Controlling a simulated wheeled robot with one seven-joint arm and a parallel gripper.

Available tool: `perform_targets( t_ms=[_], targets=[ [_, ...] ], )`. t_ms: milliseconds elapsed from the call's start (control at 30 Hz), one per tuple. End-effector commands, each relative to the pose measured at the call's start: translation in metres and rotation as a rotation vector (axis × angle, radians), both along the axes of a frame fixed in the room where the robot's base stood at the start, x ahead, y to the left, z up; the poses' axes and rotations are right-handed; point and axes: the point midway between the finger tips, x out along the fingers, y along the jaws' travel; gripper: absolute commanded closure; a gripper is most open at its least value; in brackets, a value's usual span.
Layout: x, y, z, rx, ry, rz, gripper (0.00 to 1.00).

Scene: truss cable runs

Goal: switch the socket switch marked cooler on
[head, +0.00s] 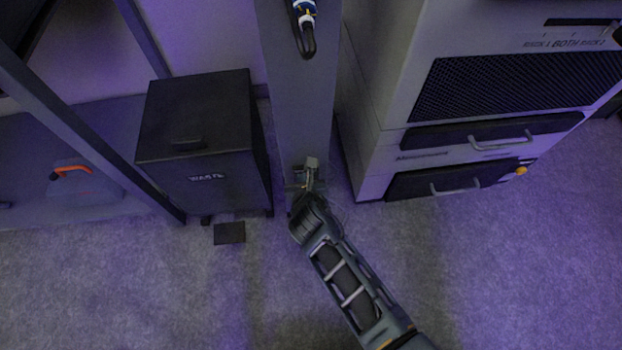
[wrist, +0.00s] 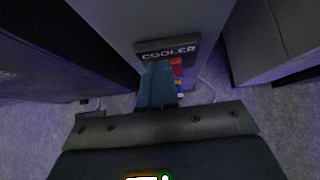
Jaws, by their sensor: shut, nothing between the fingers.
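The socket marked COOLER (wrist: 168,50) is a dark plate low on a grey column, seen in the wrist view just beyond my fingers. A small red, partly hidden piece (wrist: 176,66) shows below the label, with blue and yellow bits under it; whether this is the switch and how it is set I cannot tell. My gripper (wrist: 157,84) is shut and empty, its fingertips right in front of the plate, covering its middle. Contact cannot be told. In the head view my gripper (head: 309,180) is at the column's foot, hiding most of the socket.
A black bin marked WASTE (head: 200,178) stands close left of the column (head: 300,100). A large grey machine with drawers (head: 460,150) stands close right.

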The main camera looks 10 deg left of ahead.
Motion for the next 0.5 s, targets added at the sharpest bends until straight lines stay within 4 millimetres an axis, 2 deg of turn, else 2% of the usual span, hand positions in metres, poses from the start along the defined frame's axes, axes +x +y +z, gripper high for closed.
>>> perform_targets(
  t_ms=[33,67,233,500],
  targets=[
    [0.0016,-0.0001,0.0059,-0.001,0.001,0.001,1.00],
    [0.0008,-0.0001,0.0007,0.000,0.000,0.000,1.00],
    [0.0008,-0.0002,0.0004,0.001,-0.001,-0.001,1.00],
    [0.0011,-0.0004,0.0080,0.001,-0.002,0.000,1.00]
  ],
)
